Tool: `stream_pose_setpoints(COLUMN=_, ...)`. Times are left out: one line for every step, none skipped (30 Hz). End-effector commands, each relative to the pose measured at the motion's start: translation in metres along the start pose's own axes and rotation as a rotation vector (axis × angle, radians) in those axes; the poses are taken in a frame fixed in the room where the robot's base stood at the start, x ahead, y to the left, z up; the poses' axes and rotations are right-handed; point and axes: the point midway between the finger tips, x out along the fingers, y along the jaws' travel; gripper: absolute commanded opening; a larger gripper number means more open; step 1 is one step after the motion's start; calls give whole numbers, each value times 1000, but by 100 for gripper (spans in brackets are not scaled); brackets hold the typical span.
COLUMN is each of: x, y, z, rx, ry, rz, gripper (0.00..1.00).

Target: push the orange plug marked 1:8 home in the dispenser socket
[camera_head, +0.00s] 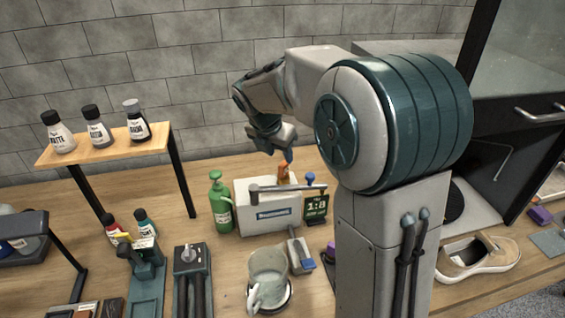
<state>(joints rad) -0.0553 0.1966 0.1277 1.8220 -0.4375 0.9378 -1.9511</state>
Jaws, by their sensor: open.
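The dispenser (268,222) is a white box with a blue label on its front, standing on the wooden bench. The orange plug (283,173) is upright at the top of the dispenser. Its marking is too small to read, and I cannot tell how deep it sits in the socket. A dark green sign (316,206) at the dispenser's right front reads 1:8. My gripper (286,154) is above the plug, pointing down and open. The fingertips are small and partly hidden, and I cannot tell whether they touch the plug.
A clear jug (268,275) stands in front. A sneaker (478,257) lies at right. A shelf (105,148) holds 3 bottles at left.

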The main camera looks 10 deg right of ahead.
Motion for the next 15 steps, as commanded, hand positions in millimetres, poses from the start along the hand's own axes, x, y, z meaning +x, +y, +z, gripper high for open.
stream_pose_setpoints(x=-12, y=0, z=0, rx=1, ry=-2, rz=3, gripper=41)
stream_pose_setpoints(x=-19, y=0, z=0, rx=1, ry=-2, rz=4, gripper=41)
stream_pose_setpoints(x=-28, y=1, z=0, rx=1, ry=-2, rz=4, gripper=41)
stream_pose_setpoints(x=-33, y=1, z=0, rx=1, ry=-2, rz=4, gripper=41)
stream_pose_setpoints(x=-39, y=0, z=0, rx=0, ry=-1, rz=3, gripper=41)
stream_pose_setpoints(x=-46, y=0, z=0, rx=0, ry=-2, rz=3, gripper=41)
stream_pose_setpoints(x=-51, y=1, z=0, rx=0, ry=-2, rz=3, gripper=41)
stream_pose_setpoints(x=-54, y=1, z=0, rx=0, ry=-1, rz=3, gripper=41)
stream_pose_setpoints(x=-59, y=0, z=0, rx=0, ry=0, rz=1, gripper=41)
stream_pose_setpoints(x=-62, y=0, z=0, rx=0, ry=0, rz=1, gripper=41)
stream_pose_setpoints(x=-64, y=1, z=0, rx=0, ry=0, rz=2, gripper=41)
stream_pose_setpoints(x=-67, y=0, z=0, rx=0, ry=1, rz=1, gripper=41)
stream_pose_setpoints(x=-68, y=0, z=0, rx=0, ry=1, rz=1, gripper=41)
stream_pose_setpoints(x=-69, y=0, z=0, rx=0, ry=1, rz=0, gripper=41)
stream_pose_setpoints(x=-70, y=0, z=0, rx=0, ry=1, rz=0, gripper=41)
